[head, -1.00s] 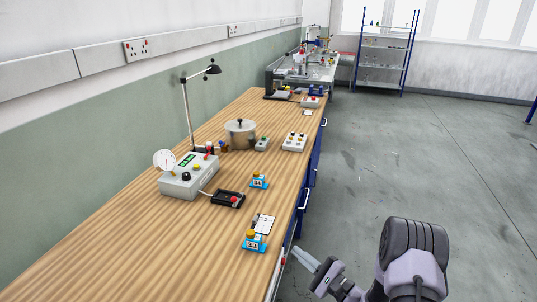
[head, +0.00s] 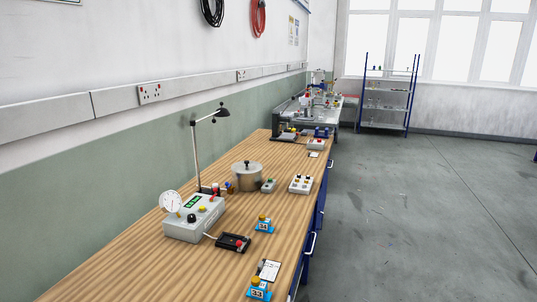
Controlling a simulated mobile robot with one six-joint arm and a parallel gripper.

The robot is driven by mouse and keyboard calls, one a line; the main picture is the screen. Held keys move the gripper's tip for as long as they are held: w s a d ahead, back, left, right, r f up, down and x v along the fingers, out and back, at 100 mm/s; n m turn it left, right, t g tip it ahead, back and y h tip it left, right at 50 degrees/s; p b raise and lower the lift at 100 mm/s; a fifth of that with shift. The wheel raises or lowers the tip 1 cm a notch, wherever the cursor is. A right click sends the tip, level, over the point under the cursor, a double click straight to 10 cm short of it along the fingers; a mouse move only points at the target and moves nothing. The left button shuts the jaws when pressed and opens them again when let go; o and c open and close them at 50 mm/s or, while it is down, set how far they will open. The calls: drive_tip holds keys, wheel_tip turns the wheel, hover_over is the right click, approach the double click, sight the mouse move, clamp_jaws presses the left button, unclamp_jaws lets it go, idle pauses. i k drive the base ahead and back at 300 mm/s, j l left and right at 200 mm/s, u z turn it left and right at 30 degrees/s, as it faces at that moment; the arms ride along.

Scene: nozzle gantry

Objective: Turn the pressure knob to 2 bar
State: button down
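A light grey control box (head: 193,226) stands on the wooden bench at the left middle of the head view. It has a green display (head: 191,203), a black knob (head: 191,218), a yellow button (head: 203,209) and a red part at its right end. A round white dial gauge (head: 171,201) stands up at its left. I cannot read the gauge, the display or any knob marking. The black knob may be the pressure knob; no label is legible. My gripper is outside the view.
The wooden bench (head: 120,277) runs along the left wall. A black tray (head: 234,243), blue numbered blocks (head: 264,225), a steel pot (head: 247,176), a lamp (head: 196,150) and a button box (head: 301,184) stand on it. Open floor (head: 420,230) lies to the right.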

sight(191, 217)
drive_tip(key=i+l+u, duration=0.15)
drive_tip(key=i+u, duration=0.15)
drive_tip(key=u, duration=0.2)
drive_tip(key=i+l+u, duration=0.25)
drive_tip(key=u, duration=0.2)
drive_tip(key=i+l+u, duration=0.3)
drive_tip(key=u, duration=0.2)
drive_tip(key=i+l+u, duration=0.15)
drive_tip(key=l+u, duration=0.35)
drive_tip(key=i+l+u, duration=0.1)
drive_tip(key=l+u, duration=0.85)
drive_tip(key=j, duration=0.1)
